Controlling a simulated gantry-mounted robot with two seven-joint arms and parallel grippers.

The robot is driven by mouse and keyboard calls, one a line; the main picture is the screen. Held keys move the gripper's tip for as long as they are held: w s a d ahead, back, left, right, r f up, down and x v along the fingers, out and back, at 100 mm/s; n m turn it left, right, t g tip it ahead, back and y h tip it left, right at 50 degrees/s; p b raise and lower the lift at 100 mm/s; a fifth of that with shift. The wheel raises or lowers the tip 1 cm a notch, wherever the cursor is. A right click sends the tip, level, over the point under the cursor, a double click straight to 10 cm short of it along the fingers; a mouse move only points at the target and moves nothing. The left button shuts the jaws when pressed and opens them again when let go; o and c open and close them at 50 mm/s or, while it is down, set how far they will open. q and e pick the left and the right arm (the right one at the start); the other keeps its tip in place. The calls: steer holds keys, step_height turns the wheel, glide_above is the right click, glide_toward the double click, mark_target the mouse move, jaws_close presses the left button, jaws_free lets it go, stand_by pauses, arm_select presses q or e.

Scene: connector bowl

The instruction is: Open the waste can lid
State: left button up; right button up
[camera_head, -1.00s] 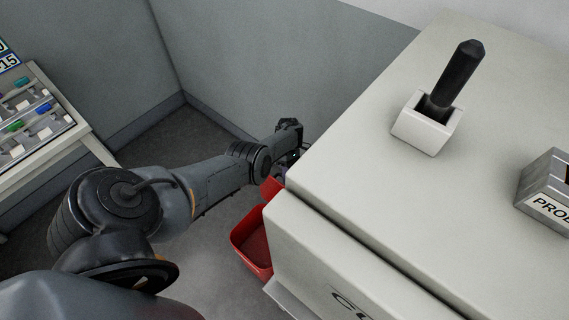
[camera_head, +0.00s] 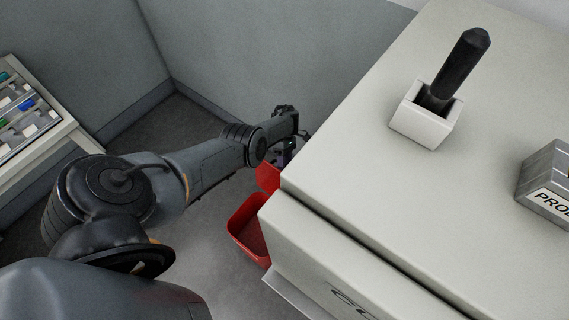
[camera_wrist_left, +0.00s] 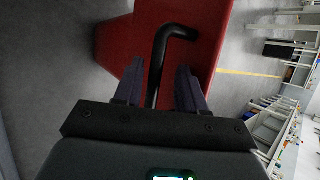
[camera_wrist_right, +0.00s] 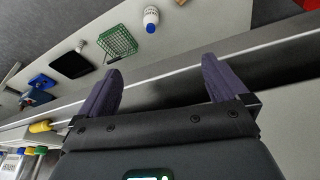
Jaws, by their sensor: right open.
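The red waste can (camera_head: 249,228) stands on the floor beside the cabinet, and the head view looks into its open top. Its red lid (camera_head: 268,177) is raised at the far side, partly hidden by the cabinet corner. My left gripper (camera_head: 287,150) is at the lid, its fingertips hard to make out there. In the left wrist view a bent black handle (camera_wrist_left: 160,62) in front of the red surface runs between the fingers of my left gripper (camera_wrist_left: 159,70); whether they grip it is unclear. My right gripper (camera_wrist_right: 160,75) is open and empty.
The pale cabinet (camera_head: 330,150) stands close to the left hand. On it are a white holder (camera_head: 428,118) with a black-handled tool (camera_head: 462,68) and a metal box (camera_head: 548,185). A rack (camera_head: 25,120) stands at left. A green basket (camera_wrist_right: 117,43) and a bottle (camera_wrist_right: 151,18) lie beyond the right gripper.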

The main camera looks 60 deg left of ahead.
arm_select(q)
steer(key=shift+a+r, duration=0.1)
steer(key=shift+a, duration=0.05)
steer(key=b+v, duration=0.1)
steer(key=v, duration=0.9)
steer(key=shift+w+a+r, duration=0.2)
steer(key=shift+a+r, duration=0.05)
